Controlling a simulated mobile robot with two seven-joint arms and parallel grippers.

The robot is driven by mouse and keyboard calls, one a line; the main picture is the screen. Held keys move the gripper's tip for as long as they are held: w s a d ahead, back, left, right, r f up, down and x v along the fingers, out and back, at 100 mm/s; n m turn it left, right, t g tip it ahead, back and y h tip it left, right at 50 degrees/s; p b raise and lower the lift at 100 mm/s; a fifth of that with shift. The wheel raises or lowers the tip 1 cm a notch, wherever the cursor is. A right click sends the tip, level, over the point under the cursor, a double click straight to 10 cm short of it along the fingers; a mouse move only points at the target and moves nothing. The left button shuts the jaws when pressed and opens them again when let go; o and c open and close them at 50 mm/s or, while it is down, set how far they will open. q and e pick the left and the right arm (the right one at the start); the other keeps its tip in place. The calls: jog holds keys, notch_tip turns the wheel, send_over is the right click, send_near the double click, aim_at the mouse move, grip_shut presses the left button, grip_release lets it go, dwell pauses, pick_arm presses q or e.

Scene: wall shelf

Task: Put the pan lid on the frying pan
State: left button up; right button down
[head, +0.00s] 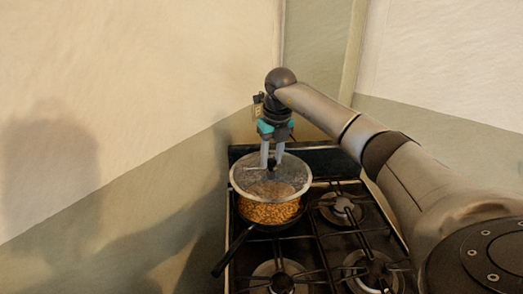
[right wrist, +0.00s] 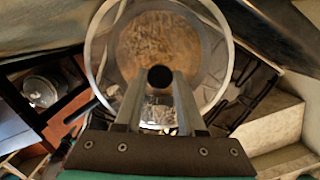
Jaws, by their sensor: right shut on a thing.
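The frying pan (head: 268,213) is black, holds golden-brown food, and stands on the stove's back left burner. Its handle (head: 232,252) points toward the lower left. The glass pan lid (head: 245,177) has a pale rim and a dark knob. My right gripper (head: 272,168) is shut on the knob and holds the lid above the pan. The lid covers the back part of the pan in the head view, and the food shows below its front rim. In the right wrist view, the lid (right wrist: 103,50) hangs beyond the fingers (right wrist: 160,85), with the knob between their tips. My left gripper is not in view.
The black stove (head: 312,262) has other burners, at right (head: 341,208) and in front (head: 280,276), with nothing on them. Walls stand close at the left and behind. My right arm reaches in from the right, over the stove's right side.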

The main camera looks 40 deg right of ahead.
aim_at(272, 170)
jog(key=shift+s+f+b, duration=0.2)
jog(key=shift+f+b, duration=0.6)
jog(key=shift+b, duration=0.1)
notch_tip(272, 170, down, 3)
jog(key=b, duration=0.3)
jog(key=shift+f, duration=0.15)
jog(key=shift+w+f, duration=0.1)
jog(key=shift+f, duration=0.6)
jog(key=shift+f, duration=0.1)
jog(key=shift+f, duration=0.45)
dwell(0.5)
grip_release()
dwell(0.7)
